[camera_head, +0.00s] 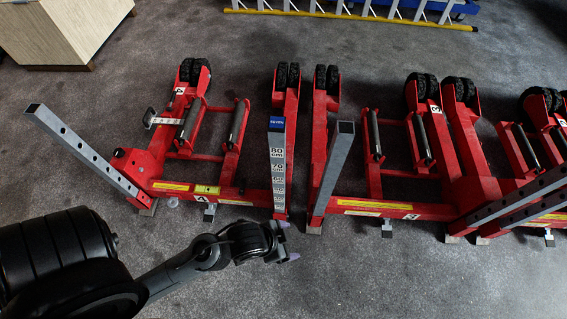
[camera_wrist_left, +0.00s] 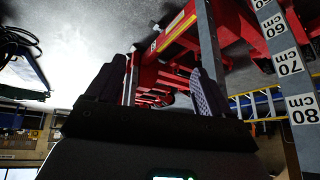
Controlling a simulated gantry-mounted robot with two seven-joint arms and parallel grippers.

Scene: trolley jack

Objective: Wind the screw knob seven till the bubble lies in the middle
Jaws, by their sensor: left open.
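My left gripper (camera_head: 288,240) is open and empty, its fingertips pointing right, just in front of the foot of the upright post with the cm scale (camera_head: 278,170). In the left wrist view the open gripper (camera_wrist_left: 166,88) faces red jack frames, with the scale post (camera_wrist_left: 285,70) at the right. A small yellow-green piece (camera_head: 207,189) lies on the nearest jack's red beam; it may be the level, but no bubble can be made out. Small screw feet (camera_head: 209,212) (camera_head: 386,228) (camera_head: 548,237) stick out in front of the beams. I cannot read a number seven on any. The right gripper is not in view.
Red trolley jacks (camera_head: 400,210) with black wheels stand in a row on grey carpet. Grey upright posts (camera_head: 335,165) (camera_head: 80,148) rise among them. A ladder (camera_head: 350,14) lies at the back, a wooden cabinet (camera_head: 60,30) at the back left. Carpet in front is clear.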

